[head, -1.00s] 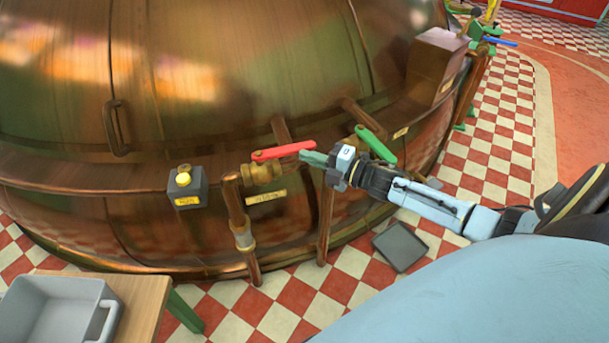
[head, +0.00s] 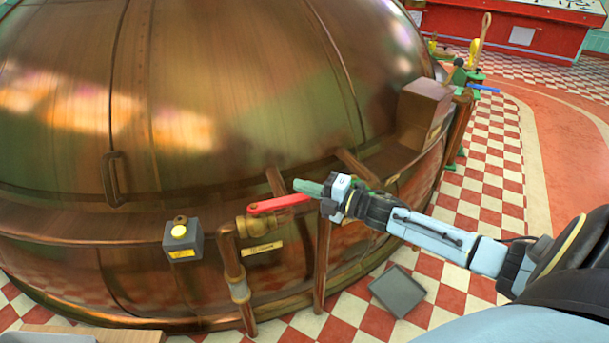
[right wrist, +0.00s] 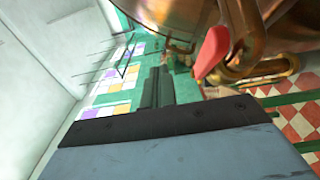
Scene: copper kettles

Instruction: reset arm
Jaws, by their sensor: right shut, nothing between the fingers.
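My right gripper (head: 309,188) is in front of the copper kettle (head: 200,120), with its green fingers shut and empty. In the head view its tip is beside the end of the red valve handle (head: 278,203), slightly above it; I cannot tell whether they touch. In the right wrist view the shut fingers (right wrist: 160,85) point away and the red handle (right wrist: 212,50) shows to their right. The green valve handle is mostly hidden behind my right gripper and wrist. My left gripper is not in view.
Copper pipes (head: 236,275) run down to the checkered floor. A dark grey square tray (head: 397,292) lies on the floor. A wooden table edge (head: 95,333) shows at the bottom left.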

